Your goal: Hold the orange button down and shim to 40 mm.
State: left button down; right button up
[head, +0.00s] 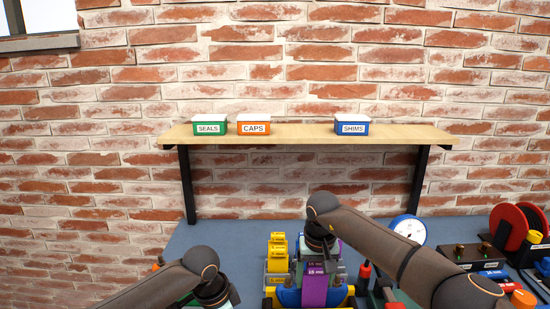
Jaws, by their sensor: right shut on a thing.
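My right gripper (319,252) points down at the lower middle. It is shut on what looks like a purple block (314,291) marked 15 mm; its fingertips are mostly hidden. Yellow stepped blocks (278,249) stand just left of it, above a blue and yellow fixture (289,297). My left gripper (214,292) is at the lower left edge, and its fingers do not show. An orange round part (523,299) at the lower right looks like a button; I cannot tell whether it is pressed.
A wooden shelf (290,134) on black brackets carries a green SEALS box (209,128), an orange CAPS box (253,128) and a blue SHIMS box (351,128). Red reels (508,226) and a black switch box (472,257) crowd the right. The blue-grey bench (215,238) is bare at back left.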

aim_at(313, 295)
pick_arm(q)
jog(key=shift+s+f, duration=0.15)
pick_arm(e)
jog(key=shift+f, duration=0.4)
jog(key=shift+f, duration=1.35)
jog(key=shift+f, duration=0.2)
jog(key=shift+f, duration=0.85)
jog(key=o, duration=1.5)
jog(key=shift+r, duration=4.05)
